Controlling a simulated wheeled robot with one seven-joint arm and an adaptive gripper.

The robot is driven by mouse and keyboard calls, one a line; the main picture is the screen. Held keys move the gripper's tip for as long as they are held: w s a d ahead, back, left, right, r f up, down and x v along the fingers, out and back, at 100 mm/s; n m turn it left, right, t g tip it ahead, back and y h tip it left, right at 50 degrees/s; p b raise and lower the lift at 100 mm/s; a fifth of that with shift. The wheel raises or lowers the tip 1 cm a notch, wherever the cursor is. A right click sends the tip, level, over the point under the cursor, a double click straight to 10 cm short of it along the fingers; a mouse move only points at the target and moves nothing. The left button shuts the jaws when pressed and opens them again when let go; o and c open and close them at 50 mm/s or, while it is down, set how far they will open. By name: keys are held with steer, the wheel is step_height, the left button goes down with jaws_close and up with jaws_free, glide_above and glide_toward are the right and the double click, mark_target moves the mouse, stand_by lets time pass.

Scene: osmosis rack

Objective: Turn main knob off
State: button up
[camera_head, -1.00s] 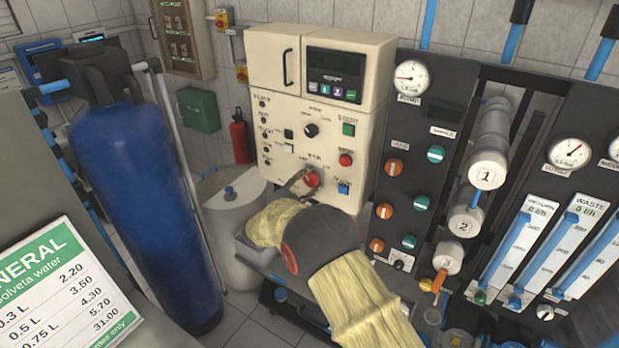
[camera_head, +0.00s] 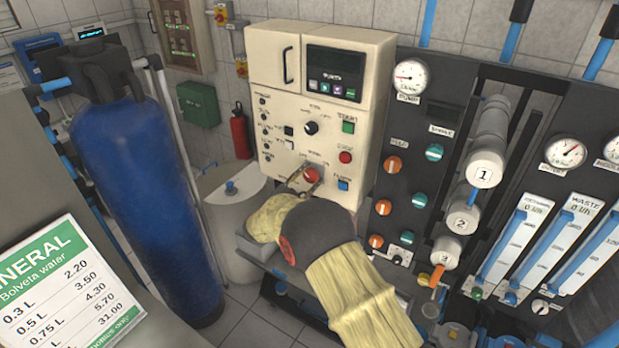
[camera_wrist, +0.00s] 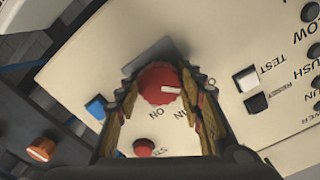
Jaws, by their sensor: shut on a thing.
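The main knob (camera_head: 311,175) is red and sits low on the cream control panel (camera_head: 327,150). In the wrist view the red knob (camera_wrist: 159,83) has a white pointer mark directed to the right of the picture, with "ON" and "MAIN"-like lettering partly visible around it. My gripper (camera_head: 306,187) is at the knob, its fingers on either side of it. In the wrist view my gripper (camera_wrist: 160,90) is shut on the knob with its toothed fingertips at the knob's two sides. My arm's wrist hides part of the panel's lower edge in the head view.
A black knob (camera_head: 311,128), a green button (camera_head: 348,127), a red button (camera_head: 345,157) and a blue button (camera_head: 343,184) are close by on the panel. A dark panel with gauges and orange and teal knobs (camera_head: 394,165) stands to the right. A blue tank (camera_head: 140,190) stands left.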

steer(key=o, duration=1.2)
steer(key=shift+c, duration=0.2)
steer(key=shift+s+a, duration=0.1)
steer(key=v, duration=1.1)
steer(key=shift+s+a, duration=0.2)
steer(key=shift+s, duration=0.1)
steer(key=shift+f, duration=0.2)
